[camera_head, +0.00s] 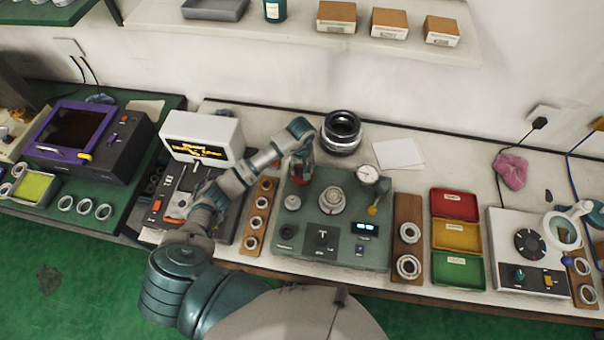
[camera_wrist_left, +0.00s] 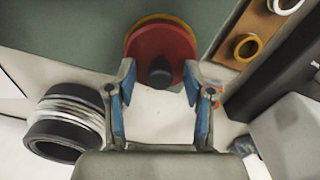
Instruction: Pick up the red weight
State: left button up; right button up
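The red weight (camera_wrist_left: 162,44) shows in the left wrist view as a round red disc with a dark knob, at the top centre. A yellow-orange disc edge (camera_wrist_left: 150,20) shows behind it. My left gripper (camera_wrist_left: 160,76) is open, its two blue-padded fingers spread to either side of the dark knob, with a gap on both sides. In the head view, my left gripper (camera_head: 301,166) is over the back left of the green test device (camera_head: 335,245) and mostly hides the weight. My right gripper is not in view.
A stack of black and silver rings (camera_head: 341,132) stands close behind the device, and near the gripper in the wrist view (camera_wrist_left: 65,122). A dial gauge (camera_head: 368,174) rises right of it. A wooden ring holder (camera_head: 259,216) and a white display box (camera_head: 202,137) lie left.

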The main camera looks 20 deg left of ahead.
pick_arm(q)
grip_shut()
jog(key=shift+r, duration=0.1)
jog(key=shift+w, duration=0.1)
jog(key=shift+r, duration=0.25)
notch_tip(320, 180, up, 10)
jog(key=b, duration=0.1)
notch_tip(320, 180, up, 6)
jog(key=r+p, duration=0.1)
jog(key=p, duration=0.2)
send_over(302, 167)
jog(key=shift+f, duration=0.25)
dwell(0.4)
